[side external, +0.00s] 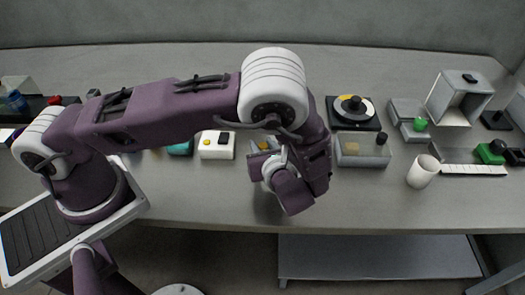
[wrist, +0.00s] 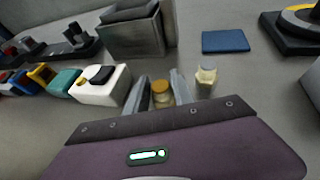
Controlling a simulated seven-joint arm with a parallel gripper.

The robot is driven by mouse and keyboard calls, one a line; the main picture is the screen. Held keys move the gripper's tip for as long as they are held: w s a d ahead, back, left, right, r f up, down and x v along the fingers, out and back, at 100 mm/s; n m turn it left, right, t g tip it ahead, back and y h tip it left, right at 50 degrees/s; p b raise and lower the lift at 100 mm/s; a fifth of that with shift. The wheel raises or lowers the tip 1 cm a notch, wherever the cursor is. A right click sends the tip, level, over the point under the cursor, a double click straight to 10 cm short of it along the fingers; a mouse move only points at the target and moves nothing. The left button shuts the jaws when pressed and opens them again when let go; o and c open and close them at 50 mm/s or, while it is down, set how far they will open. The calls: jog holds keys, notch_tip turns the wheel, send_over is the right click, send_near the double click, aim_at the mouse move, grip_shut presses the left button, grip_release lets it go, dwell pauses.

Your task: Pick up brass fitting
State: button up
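In the wrist view, a small brass-coloured piece (wrist: 161,92), which looks like the brass fitting, stands between the two fingers of my gripper (wrist: 160,88). The fingers are apart, one on each side of it, with little room; contact is not clear. Its lower part is hidden by the gripper body. In the side external view, my gripper (side external: 270,160) points away from the camera, low over the table, and mostly hides what is between its fingers. A small pale-topped piece (wrist: 206,80) stands just right of the right finger in the wrist view.
A white box with a black button (wrist: 101,84) stands close left of my gripper. A grey open box (wrist: 134,30) and a blue pad (wrist: 225,41) lie beyond.

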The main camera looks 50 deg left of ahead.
grip_shut()
